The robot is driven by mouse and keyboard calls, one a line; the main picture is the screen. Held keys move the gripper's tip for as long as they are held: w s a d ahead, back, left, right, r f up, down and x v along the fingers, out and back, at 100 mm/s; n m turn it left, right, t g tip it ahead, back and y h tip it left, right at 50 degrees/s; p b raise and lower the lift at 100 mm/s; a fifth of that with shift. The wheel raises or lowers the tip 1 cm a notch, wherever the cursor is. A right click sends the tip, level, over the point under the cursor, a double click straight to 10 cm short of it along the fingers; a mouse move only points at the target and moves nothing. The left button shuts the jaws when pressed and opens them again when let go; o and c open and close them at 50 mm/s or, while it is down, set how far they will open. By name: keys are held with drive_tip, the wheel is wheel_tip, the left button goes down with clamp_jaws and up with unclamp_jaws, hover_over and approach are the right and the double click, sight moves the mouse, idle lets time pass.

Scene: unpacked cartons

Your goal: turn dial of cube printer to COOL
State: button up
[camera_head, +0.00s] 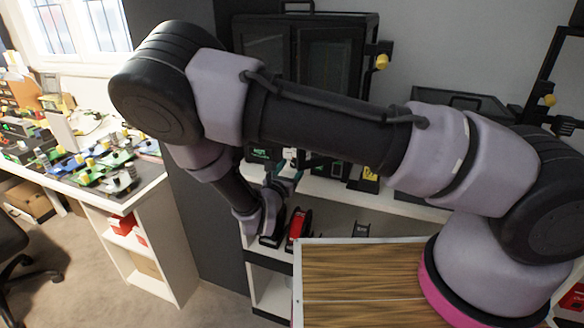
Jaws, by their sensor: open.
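A large black box-shaped printer with dark glass panels (340,62), apparently the cube printer, stands on the white shelf unit behind my arm. My arm crosses in front of it and hides much of its lower front. A small lit green display (259,154) shows low on the left, beside my arm. I cannot make out a dial or the word COOL. My gripper (287,179) is small in view, near the shelf edge below the display. It is open, and I see nothing held in it. I cannot tell whether it touches anything.
A red and black spool (299,226) sits on the shelf below my gripper. A wood-topped surface with a white rim (297,285) is in front. A cluttered white table (146,182) stands left, with a dark chair (12,240). Bare floor lies between.

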clamp_jaws()
drive_tip(key=shift+n, duration=0.3)
drive_tip(key=n, duration=0.3)
drive_tip(key=shift+n, duration=0.3)
drive_tip(key=shift+a+n, duration=0.1)
drive_tip(key=shift+n, duration=2.2)
unclamp_jaws()
